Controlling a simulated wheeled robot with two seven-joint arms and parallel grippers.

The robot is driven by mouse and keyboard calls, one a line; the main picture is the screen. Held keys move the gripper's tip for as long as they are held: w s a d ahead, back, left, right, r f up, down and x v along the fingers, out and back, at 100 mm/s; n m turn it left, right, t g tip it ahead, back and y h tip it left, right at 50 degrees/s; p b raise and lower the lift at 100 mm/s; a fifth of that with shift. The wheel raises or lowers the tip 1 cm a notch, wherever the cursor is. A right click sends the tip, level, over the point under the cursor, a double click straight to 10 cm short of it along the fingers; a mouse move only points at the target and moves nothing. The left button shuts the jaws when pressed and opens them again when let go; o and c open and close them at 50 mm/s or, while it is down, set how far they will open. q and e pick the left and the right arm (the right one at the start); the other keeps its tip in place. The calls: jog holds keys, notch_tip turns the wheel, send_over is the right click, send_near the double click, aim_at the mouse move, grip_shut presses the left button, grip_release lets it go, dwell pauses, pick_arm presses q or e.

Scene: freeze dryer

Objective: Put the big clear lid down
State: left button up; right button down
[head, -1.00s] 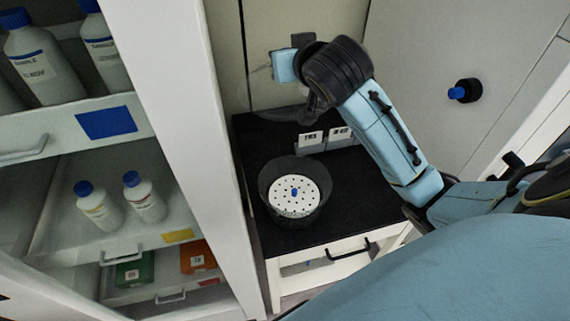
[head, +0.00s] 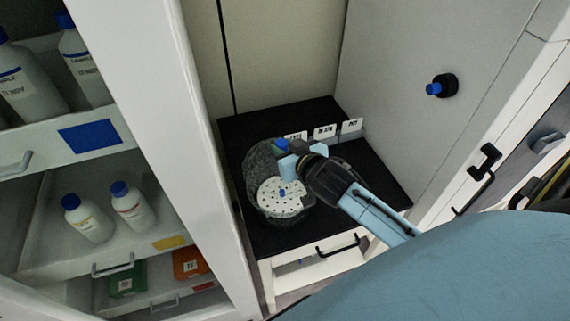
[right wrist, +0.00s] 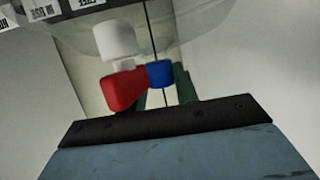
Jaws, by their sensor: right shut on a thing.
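My right gripper (head: 287,161) is shut on the blue knob (head: 281,146) of the big clear lid. The lid (head: 259,160) shows as a smoky see-through disc over the back part of a dark round pot. Whether it touches the pot's rim, I cannot tell. The pot (head: 256,205) stands on a black-topped cabinet and has a white perforated plate (head: 275,200) with a small blue knob. In the right wrist view, a blue knob (right wrist: 160,73) shows with a see-through surface (right wrist: 195,35) behind it. My left gripper is not in view.
White labelled holders (head: 325,131) stand behind the pot. The black top (head: 370,175) is bare to the right. A shelf unit with bottles (head: 132,205) is on the left. A black and blue knob (head: 441,86) sticks out of the grey wall.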

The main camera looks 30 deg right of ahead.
jog(key=shift+f, duration=2.2)
jog(key=shift+f, duration=0.1)
jog(key=shift+f+b, duration=0.5)
jog(key=shift+f, duration=0.05)
jog(key=c, duration=1.1)
grip_release()
jog(key=shift+r, duration=0.15)
jog(key=v, duration=1.2)
jog(key=shift+a+r, duration=0.1)
jog(key=shift+r, duration=0.3)
